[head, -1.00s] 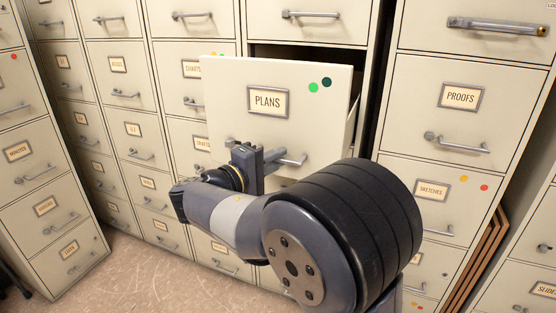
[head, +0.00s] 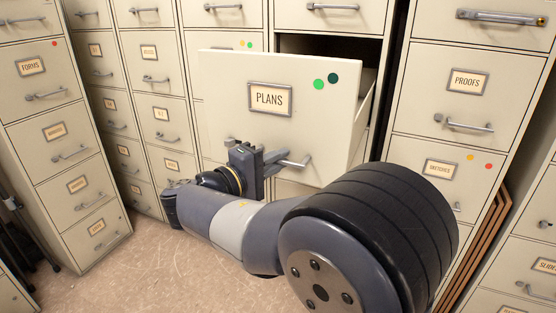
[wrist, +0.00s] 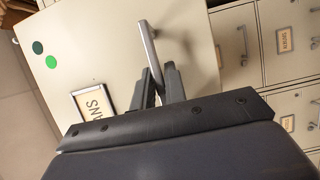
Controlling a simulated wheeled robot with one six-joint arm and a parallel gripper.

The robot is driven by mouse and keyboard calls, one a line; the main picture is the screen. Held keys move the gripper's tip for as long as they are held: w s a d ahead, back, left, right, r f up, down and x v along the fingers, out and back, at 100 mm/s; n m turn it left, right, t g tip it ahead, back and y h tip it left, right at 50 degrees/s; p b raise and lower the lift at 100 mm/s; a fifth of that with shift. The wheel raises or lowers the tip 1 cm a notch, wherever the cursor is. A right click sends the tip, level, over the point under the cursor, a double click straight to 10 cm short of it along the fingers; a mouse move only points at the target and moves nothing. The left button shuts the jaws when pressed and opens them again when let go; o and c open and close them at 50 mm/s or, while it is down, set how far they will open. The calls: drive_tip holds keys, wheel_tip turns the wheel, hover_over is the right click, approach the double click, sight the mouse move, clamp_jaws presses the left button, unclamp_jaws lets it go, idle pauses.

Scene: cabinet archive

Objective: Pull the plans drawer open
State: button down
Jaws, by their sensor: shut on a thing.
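The plans drawer (head: 225,85) stands out from its cabinet, with a dark gap showing above and behind its front. Its front bears a framed PLANS label (head: 270,99), a green dot and a dark green dot. My gripper (head: 262,165) is shut on the drawer's metal bar handle (head: 293,163), below the label. In the wrist view, the handle (wrist: 149,45) runs up from between the two dark fingers (wrist: 162,85), against the drawer front (wrist: 100,45). How much lies inside the drawer is hidden.
The proofs drawer (head: 466,85) and sketches drawer (head: 443,165) are shut at the right. Wooden boards (head: 487,240) lean in a gap there. Shut cabinets with a forms drawer (head: 35,68) line the left. Bare floor (head: 165,265) lies in front.

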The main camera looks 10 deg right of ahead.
drive_tip(key=c, duration=1.4)
unclamp_jaws()
drive_tip(key=shift+c, duration=0.2)
drive_tip(key=p+v, duration=0.1)
drive_tip(key=v, duration=1)
drive_tip(key=shift+w, duration=0.15)
